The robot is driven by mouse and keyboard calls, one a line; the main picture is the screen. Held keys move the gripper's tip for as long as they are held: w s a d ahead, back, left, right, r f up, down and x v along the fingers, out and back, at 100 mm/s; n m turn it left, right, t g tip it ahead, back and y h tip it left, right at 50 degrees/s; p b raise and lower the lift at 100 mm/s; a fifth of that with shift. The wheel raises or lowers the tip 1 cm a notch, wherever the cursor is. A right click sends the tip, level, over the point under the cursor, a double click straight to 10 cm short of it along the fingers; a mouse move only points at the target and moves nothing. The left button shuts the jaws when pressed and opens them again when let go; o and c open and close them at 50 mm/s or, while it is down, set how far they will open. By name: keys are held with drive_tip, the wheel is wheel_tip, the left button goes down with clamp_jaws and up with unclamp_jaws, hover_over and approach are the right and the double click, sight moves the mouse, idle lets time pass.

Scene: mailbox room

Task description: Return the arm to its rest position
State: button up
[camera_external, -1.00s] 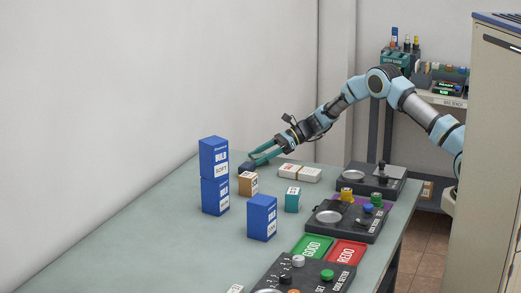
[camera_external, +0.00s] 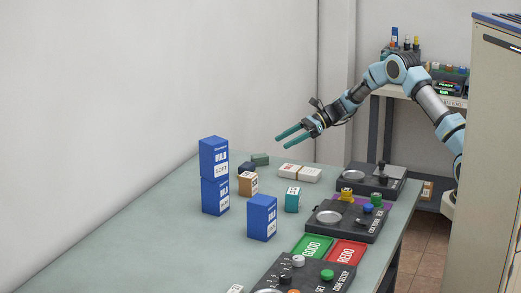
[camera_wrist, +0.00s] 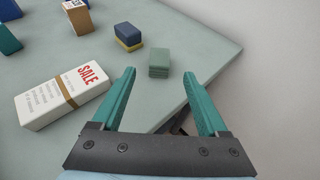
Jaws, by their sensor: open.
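My gripper (camera_external: 283,141) has teal fingers and hangs in the air above the far end of the table (camera_external: 165,230). Its fingers are apart with nothing between them, and they also show in the wrist view (camera_wrist: 160,88). My arm reaches in from the right with its elbow raised. Below the fingers, a small grey-green block (camera_external: 260,159) lies on the table, also seen in the wrist view (camera_wrist: 159,63). A dark blue and yellow block (camera_wrist: 128,37) sits beside it. A white banded box marked SALE (camera_wrist: 62,95) lies to the left in the wrist view.
Two stacked blue boxes (camera_external: 214,158) and a single blue box (camera_external: 262,217) stand on the table. An orange-brown box (camera_external: 248,183) and a teal box (camera_external: 292,200) are nearby. Black consoles (camera_external: 344,217) line the right edge. A cabinet (camera_external: 490,150) stands at the right.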

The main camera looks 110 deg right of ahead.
drive_tip(key=shift+s+r, duration=0.25)
drive_tip(key=shift+s, duration=0.35)
